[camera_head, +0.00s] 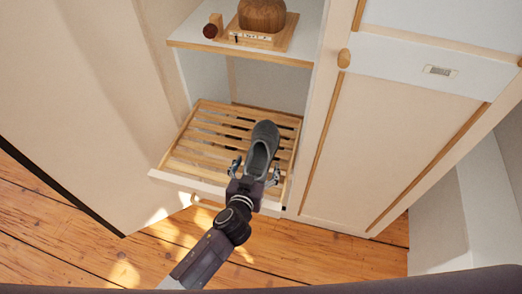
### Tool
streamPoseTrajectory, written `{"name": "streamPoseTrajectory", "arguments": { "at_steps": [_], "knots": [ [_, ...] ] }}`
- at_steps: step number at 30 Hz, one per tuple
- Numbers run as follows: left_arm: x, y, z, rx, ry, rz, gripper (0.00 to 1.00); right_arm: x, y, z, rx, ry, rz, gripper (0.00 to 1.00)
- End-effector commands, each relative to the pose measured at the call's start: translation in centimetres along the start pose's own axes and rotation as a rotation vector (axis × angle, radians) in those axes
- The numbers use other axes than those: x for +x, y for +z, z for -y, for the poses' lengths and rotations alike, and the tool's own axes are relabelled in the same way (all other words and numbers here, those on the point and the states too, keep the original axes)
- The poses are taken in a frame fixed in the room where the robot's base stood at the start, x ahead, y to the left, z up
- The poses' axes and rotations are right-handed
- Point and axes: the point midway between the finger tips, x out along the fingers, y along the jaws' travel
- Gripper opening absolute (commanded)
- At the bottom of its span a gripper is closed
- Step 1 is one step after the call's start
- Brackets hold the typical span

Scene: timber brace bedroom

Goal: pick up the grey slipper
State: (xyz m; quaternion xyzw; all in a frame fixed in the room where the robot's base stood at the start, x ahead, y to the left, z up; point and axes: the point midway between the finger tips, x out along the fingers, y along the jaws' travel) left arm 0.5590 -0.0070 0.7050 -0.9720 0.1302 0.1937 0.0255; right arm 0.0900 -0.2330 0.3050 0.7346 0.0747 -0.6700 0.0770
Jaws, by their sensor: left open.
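The grey slipper (264,141) lies on a slatted wooden shelf (203,133) in an open cabinet compartment, its toe pointing to the back and its open heel end towards me. My left gripper (255,171) is open at the heel end, with one finger on each side of the slipper. I cannot tell whether the fingers touch it. The gripper's palm hides part of the heel. My right gripper is not in view.
A white shelf (187,42) above holds a wooden board with a brown rounded object (262,15) and small items. Wooden floor (90,250) lies below.

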Motion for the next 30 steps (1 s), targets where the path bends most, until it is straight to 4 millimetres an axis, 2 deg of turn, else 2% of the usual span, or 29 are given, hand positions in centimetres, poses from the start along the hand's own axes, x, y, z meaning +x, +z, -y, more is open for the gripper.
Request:
{"name": "streamPoseTrajectory", "arguments": {
  "at_steps": [10, 23, 30],
  "knots": [
    [0.58, 0.01, -0.04, 0.000, 0.001, 0.000, 0.78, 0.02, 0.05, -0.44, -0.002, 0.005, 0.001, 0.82],
    [0.56, 0.03, -0.02, 0.001, 0.000, 0.000, 0.31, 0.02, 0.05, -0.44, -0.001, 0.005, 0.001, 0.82],
    [0.53, -0.11, -0.02, 0.001, 0.001, -0.001, 0.31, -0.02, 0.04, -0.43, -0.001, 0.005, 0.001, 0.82]
  ]
}}
